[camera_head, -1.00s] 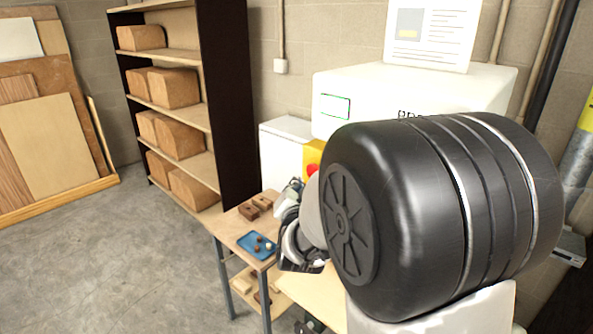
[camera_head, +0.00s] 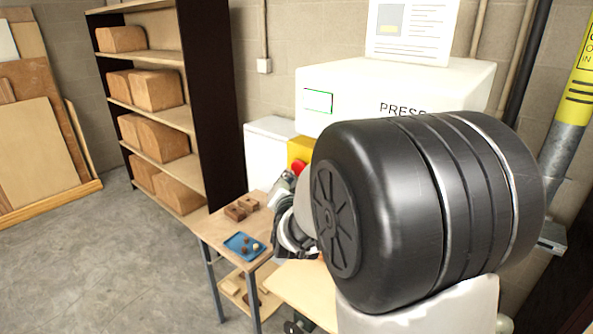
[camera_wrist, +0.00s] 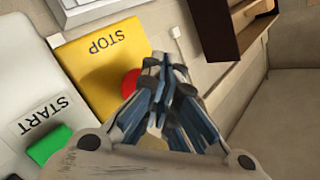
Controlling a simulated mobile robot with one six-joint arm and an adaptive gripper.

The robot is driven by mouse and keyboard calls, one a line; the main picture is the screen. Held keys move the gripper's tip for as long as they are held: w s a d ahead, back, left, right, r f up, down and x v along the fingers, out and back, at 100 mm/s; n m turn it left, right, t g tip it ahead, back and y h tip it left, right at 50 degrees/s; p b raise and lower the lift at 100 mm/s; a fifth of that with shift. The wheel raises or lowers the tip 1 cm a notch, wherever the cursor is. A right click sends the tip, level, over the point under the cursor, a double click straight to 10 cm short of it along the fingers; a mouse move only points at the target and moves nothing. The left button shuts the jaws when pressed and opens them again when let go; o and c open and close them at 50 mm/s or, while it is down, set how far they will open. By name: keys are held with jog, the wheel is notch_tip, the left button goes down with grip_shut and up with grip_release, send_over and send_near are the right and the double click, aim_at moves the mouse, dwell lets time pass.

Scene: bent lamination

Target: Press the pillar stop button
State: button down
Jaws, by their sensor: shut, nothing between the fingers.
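A yellow box marked STOP (camera_wrist: 100,58) carries a round red button (camera_wrist: 130,82) in the wrist view. In the head view the yellow box (camera_head: 298,150) and its red button (camera_head: 299,168) show partly behind my arm. My gripper (camera_wrist: 165,68) is shut and empty. In the wrist view its fingertips lie just to the right of the red button and overlap the box's edge. I cannot tell whether they touch the button. In the head view my gripper (camera_head: 283,190) is partly hidden by my own arm, beside the yellow box.
A START panel (camera_wrist: 28,95) with a green button (camera_wrist: 50,145) adjoins the STOP box. A white press housing (camera_head: 345,90) stands behind my arm. A wooden table (camera_head: 225,228) holds a blue tray (camera_head: 235,252) and brown blocks (camera_head: 240,207). A shelf (camera_head: 160,60) stands left; the floor there is clear.

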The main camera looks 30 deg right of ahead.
jog(key=shift+d, duration=0.1)
dwell(0.7)
jog(key=shift+w+d+b, duration=0.15)
jog(key=shift+d+b, duration=0.2)
jog(key=shift+b, duration=0.2)
jog(key=shift+w+d+b, duration=0.2)
jog(key=shift+d+b, duration=0.2)
jog(key=shift+d, duration=0.1)
dwell(0.6)
jog(key=shift+a, duration=0.2)
jog(key=shift+s+a+b, duration=0.3)
jog(key=shift+s+a, duration=0.05)
jog(key=shift+a, duration=0.4)
jog(key=a, duration=0.1)
jog(key=s+a, duration=0.1)
jog(key=a, duration=0.2)
jog(key=shift+s+a, duration=0.35)
dwell(0.6)
